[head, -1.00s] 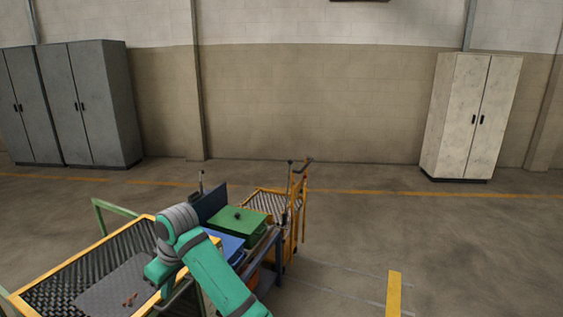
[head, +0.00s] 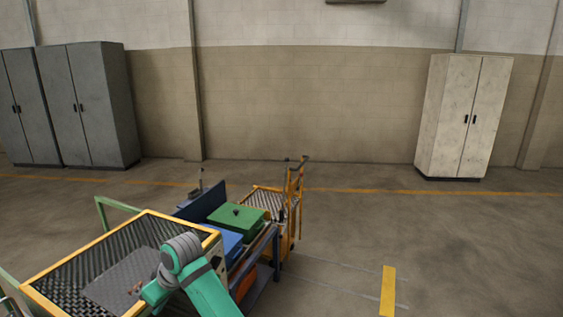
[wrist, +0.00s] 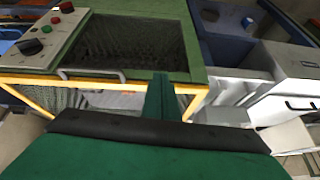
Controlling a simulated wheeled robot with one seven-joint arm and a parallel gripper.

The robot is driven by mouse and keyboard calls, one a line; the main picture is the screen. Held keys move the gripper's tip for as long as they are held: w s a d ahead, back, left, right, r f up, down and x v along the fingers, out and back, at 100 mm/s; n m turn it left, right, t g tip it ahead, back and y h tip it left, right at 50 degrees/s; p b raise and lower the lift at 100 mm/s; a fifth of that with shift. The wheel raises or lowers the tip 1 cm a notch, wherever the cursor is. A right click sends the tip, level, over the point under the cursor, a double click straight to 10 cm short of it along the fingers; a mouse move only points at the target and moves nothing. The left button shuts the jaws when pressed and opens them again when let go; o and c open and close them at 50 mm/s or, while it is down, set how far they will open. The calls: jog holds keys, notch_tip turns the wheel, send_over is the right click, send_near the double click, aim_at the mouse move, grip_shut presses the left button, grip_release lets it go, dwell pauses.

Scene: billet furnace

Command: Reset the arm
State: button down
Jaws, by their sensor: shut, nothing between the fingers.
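My arm, in green and grey covers, rises from the bottom of the head view, bent at a grey-banded joint in front of the yellow-framed bench. My gripper's fingers do not show in the head view.
The yellow-framed mesh bench (head: 60,283) carries a grey mat (head: 112,283). Right of it are a green bin (head: 238,222), a blue bin (head: 226,242) and a yellow cart (head: 292,205). A control panel (wrist: 45,32) shows in the wrist view. Open floor lies right.

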jog(key=s+a+f+m+t+y, duration=0.1)
jog(key=s+f+m+t+y, duration=0.15)
jog(key=f, duration=0.35)
jog(key=s+a+f+m+t+y, duration=0.1)
jog(key=s+a+f+m+y, duration=0.15)
jog(key=f, duration=0.35)
jog(key=s+d+f+m+t+h, duration=0.3)
jog(key=s+d+f+m+t, duration=0.35)
jog(key=s+d+f, duration=0.5)
jog(key=s+d+r+m+t+h, duration=0.1)
jog(key=s+d+m+t+h, duration=0.3)
jog(key=s+d, duration=1.25)
jog(key=s+d+r+n+h, duration=0.2)
jog(key=s+d+r+h, duration=0.1)
jog(key=s+d+r, duration=0.6)
jog(key=shift+s+r+n+h, duration=0.3)
jog(key=shift+s+r+n, duration=0.1)
jog(key=shift+s, duration=1.15)
